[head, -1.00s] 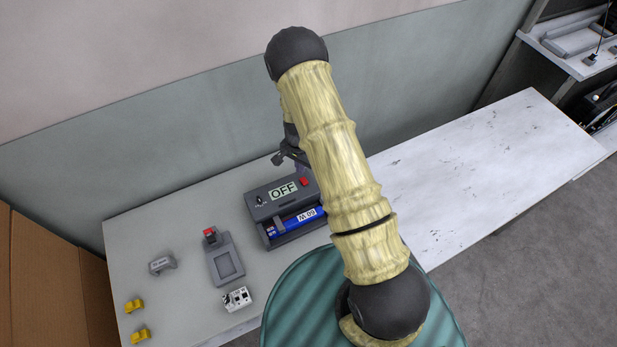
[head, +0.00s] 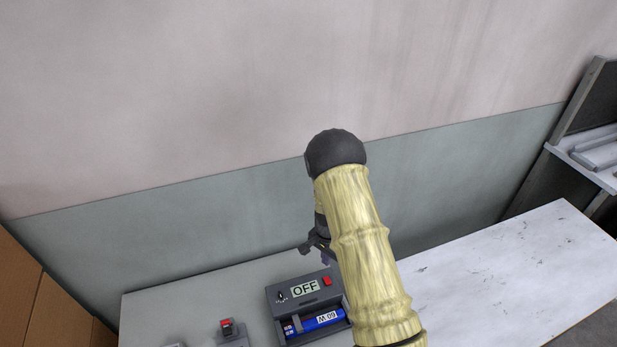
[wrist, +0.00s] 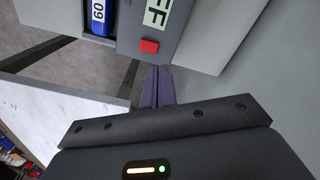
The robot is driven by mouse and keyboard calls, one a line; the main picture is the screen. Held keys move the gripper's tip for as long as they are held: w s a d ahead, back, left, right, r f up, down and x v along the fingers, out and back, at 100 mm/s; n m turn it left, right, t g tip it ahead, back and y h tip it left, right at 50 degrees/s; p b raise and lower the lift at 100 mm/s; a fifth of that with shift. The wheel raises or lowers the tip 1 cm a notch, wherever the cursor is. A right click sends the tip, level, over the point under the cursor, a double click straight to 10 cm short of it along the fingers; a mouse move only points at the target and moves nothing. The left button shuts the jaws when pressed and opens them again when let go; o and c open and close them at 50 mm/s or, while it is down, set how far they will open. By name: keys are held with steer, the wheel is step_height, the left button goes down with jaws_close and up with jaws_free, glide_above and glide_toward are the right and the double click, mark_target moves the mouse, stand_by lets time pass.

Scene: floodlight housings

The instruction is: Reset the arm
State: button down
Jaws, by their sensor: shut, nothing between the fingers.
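My arm, in a yellowish sleeve, reaches up across the middle of the head view. My gripper (wrist: 158,88) is shut and empty in the wrist view, its two dark fingers together just below the red button. In the head view it is mostly hidden behind my arm, with a dark part showing beside the housing. The grey floodlight housing (head: 276,310) stands on the table with an OFF label (head: 305,288) and a red button (head: 327,281). The button also shows in the wrist view (wrist: 149,46). A blue 60 W battery-like piece (head: 315,321) lies in its open bay.
The grey table (head: 150,308) runs along the wall, with a white worktop (head: 520,265) on the right. A grey device with a red top (head: 227,329) is cut off at the bottom edge. A shelf unit (head: 590,150) stands far right, and brown panels (head: 45,310) stand left.

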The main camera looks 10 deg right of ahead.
steer(key=s+d+r+n+t+b, duration=0.1)
steer(key=s+r+n+b, duration=0.3)
steer(key=s+r+n, duration=0.5)
steer(key=s+r+t, duration=0.1)
steer(key=s+r, duration=0.9)
steer(key=r, duration=0.3)
steer(key=shift+s+n+t, duration=0.3)
steer(key=shift+s+n, duration=0.1)
stand_by(0.8)
